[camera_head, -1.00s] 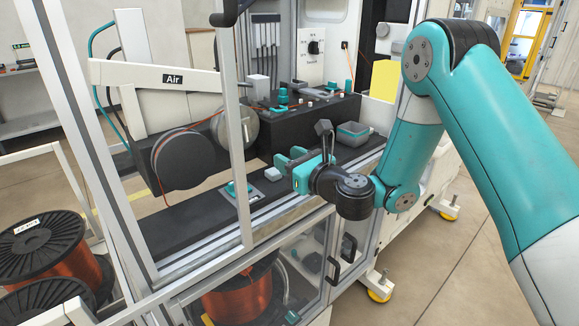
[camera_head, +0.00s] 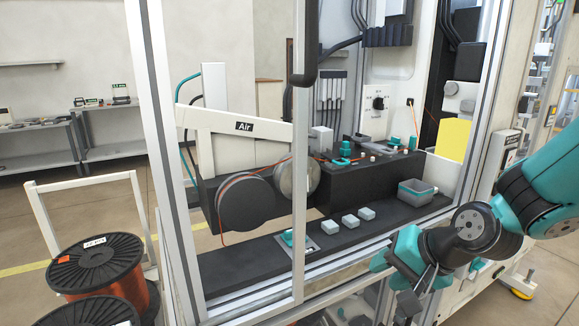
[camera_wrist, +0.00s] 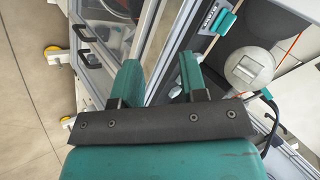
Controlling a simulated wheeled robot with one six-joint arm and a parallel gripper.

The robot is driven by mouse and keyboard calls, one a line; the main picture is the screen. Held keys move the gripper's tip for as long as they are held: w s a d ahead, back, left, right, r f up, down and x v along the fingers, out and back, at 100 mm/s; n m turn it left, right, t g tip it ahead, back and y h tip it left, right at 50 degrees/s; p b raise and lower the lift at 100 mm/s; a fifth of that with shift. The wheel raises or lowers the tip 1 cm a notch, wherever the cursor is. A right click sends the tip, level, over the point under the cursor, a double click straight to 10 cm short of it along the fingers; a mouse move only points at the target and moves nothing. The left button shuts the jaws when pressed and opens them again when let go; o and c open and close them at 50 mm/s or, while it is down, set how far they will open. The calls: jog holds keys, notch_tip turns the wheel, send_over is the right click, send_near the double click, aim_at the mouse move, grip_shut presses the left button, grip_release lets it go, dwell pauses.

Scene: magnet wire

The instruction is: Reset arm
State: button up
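My gripper (camera_head: 385,272) is at the lower right of the head view, in front of the machine's front edge and outside the black shelf (camera_head: 240,264). Its teal fingers are apart in the wrist view (camera_wrist: 160,78), with nothing held between them. My arm is bent and comes in from the right edge. Three small pale blocks (camera_head: 349,221) sit in a row on the shelf, apart from my gripper. A teal-and-grey fixture (camera_head: 287,240) is left of them.
A grey bin (camera_head: 415,193) stands at the shelf's right end. The machine's upright frame post (camera_head: 300,150) crosses the opening. Copper wire spools (camera_head: 97,262) stand at lower left. In the wrist view, a door with black handles (camera_wrist: 95,45) is at upper left, beside open floor.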

jog(key=s+d+r+n+g+h, duration=0.25)
jog(key=s+d+n+h, duration=0.3)
jog(key=s+d, duration=0.45)
jog(key=s+a+r+n+g+y, duration=0.1)
jog(key=s+a+r+n+y, duration=0.1)
jog(key=s+a, duration=0.3)
jog(key=s+a+r+n+g+y, duration=0.2)
jog(key=s+a+r+n, duration=0.2)
jog(key=a, duration=0.4)
jog(key=shift+s+r+n, duration=0.15)
jog(key=shift+s+n, duration=0.2)
jog(key=shift+n, duration=0.1)
